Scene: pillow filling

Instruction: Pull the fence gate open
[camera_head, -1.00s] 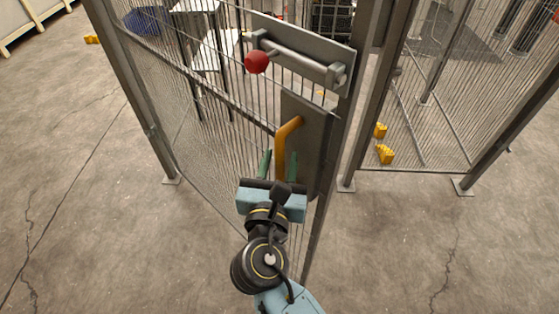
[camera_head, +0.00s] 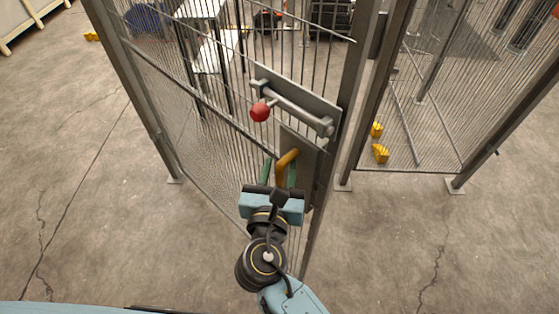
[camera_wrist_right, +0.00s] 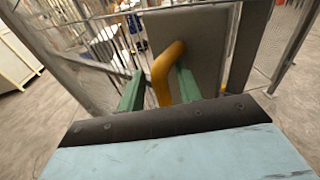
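The wire-mesh fence gate (camera_head: 200,130) stands ajar, its lower free corner toward me and clear of the right post. On it are a grey latch bar with a red knob (camera_head: 260,111) and a grey plate (camera_head: 303,148) with a bent yellow-orange handle (camera_head: 286,162). My right gripper (camera_head: 280,172) is at the handle. In the right wrist view, the green fingers stand on either side of the handle (camera_wrist_right: 166,68), with a gap on the left and the right finger close to or touching it. My left gripper is not in view; a pale blue strip shows at the bottom left.
Fence posts (camera_head: 364,100) and mesh panels stand right of the gate. Yellow blocks (camera_head: 381,153) lie on the floor behind the post. The concrete floor (camera_head: 90,180) left and right of the gate is clear.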

